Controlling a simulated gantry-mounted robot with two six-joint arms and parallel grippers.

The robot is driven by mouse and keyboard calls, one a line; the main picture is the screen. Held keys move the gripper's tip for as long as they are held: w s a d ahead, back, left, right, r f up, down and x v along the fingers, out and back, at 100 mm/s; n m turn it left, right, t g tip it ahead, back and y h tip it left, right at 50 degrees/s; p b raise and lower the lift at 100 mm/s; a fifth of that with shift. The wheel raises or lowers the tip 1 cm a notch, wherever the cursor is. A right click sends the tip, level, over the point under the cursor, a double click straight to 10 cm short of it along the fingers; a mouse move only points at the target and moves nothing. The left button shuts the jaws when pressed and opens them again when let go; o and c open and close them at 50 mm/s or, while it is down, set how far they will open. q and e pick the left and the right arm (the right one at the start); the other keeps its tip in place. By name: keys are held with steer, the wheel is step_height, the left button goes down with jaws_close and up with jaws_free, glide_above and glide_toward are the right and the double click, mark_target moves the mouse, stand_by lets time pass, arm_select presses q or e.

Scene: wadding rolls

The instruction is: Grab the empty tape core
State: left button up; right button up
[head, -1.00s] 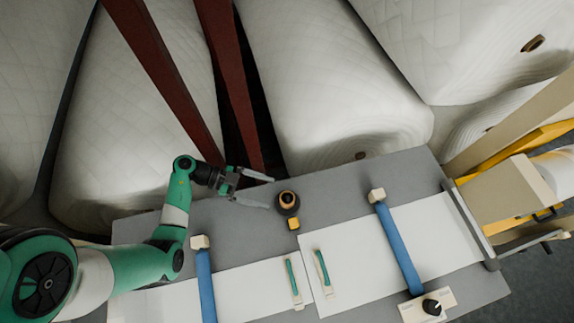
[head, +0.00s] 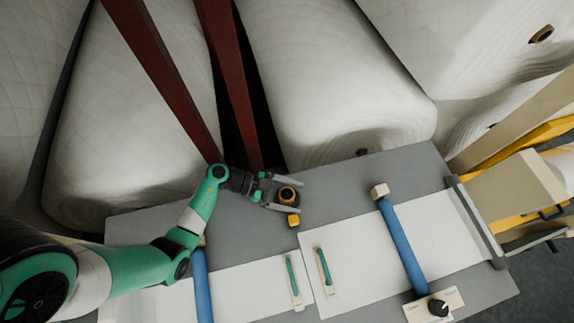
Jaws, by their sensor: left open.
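The tape core (head: 287,193) is a small dark ring with a tan rim, near the back edge of the grey table. My left gripper (head: 288,195) comes in from the left at the core. Its two fingers are open, one at the far side and one at the near side of the core. Whether the fingers touch it cannot be told. My right gripper is not in view.
A small orange block (head: 293,220) sits just in front of the core, close to the near finger. Blue bars (head: 402,246) and white sheets (head: 360,252) lie on the grey table (head: 340,192). Large white wadding rolls (head: 325,75) and dark red beams (head: 232,85) stand behind.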

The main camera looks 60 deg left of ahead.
arm_select(q)
steer(key=shift+w+d+f, duration=0.25)
steer(key=shift+w+d, duration=0.1)
steer(key=shift+w, duration=0.1)
steer(key=shift+c, duration=0.2)
